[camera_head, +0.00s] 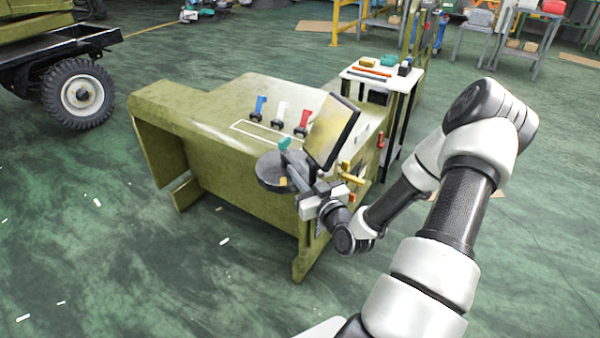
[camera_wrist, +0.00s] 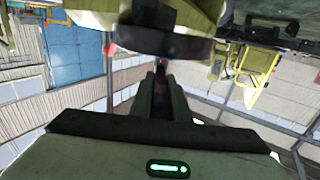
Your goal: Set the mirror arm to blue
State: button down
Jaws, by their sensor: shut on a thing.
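An olive chassis (camera_head: 215,110) stands on the floor in the head view. Upright blue (camera_head: 259,107), white (camera_head: 280,115) and red (camera_head: 303,120) pieces stand in a row on its top. A tilted mirror (camera_head: 333,131) with a dark frame stands at its right end, nearest the red piece. My gripper (camera_head: 295,167) is at the chassis's front right, just below and left of the mirror, beside a dark round disc (camera_head: 268,178). A teal piece (camera_head: 284,143) shows just beyond the fingers. My gripper (camera_wrist: 160,85) is shut on what appears to be the mirror arm; the grip point is mostly hidden.
Yellow fittings (camera_head: 351,173) lie close to the right of my gripper. A small white-topped table (camera_head: 382,75) with several items stands behind the chassis. A wheeled vehicle (camera_head: 78,92) is at the left. In the wrist view a dark bar (camera_wrist: 165,42) crosses just beyond the fingers.

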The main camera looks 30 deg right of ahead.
jog(key=shift+f, duration=0.1)
dwell(0.3)
jog(key=c, duration=1.7)
grip_release()
jog(key=shift+s, duration=0.15)
jog(key=s+p, duration=0.2)
jog(key=s, duration=1.5)
jog(key=shift+s+d, duration=0.1)
jog(key=shift+d, duration=0.05)
